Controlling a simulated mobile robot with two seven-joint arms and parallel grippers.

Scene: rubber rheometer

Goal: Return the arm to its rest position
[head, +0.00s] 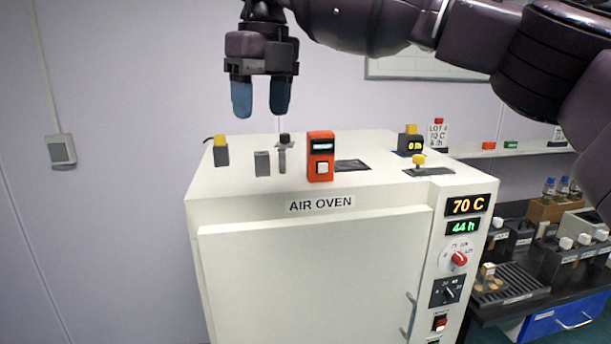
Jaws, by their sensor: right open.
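My right arm (400,28) comes in from the upper right and reaches across to the left. My right gripper (261,100) points down with its two blue fingertips apart and nothing between them. It shows above the back left part of the air oven's top, with wall visible behind it. The air oven (310,270) is a white cabinet with its door shut, and its displays read 70 C and 44 h. My left gripper is not in view.
On the oven top stand an orange device (320,157), a grey block (262,163), a dark-topped grey piece (284,152) and yellow-topped items (220,150). At the right, a dark bench (520,305) holds racks and bottles.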

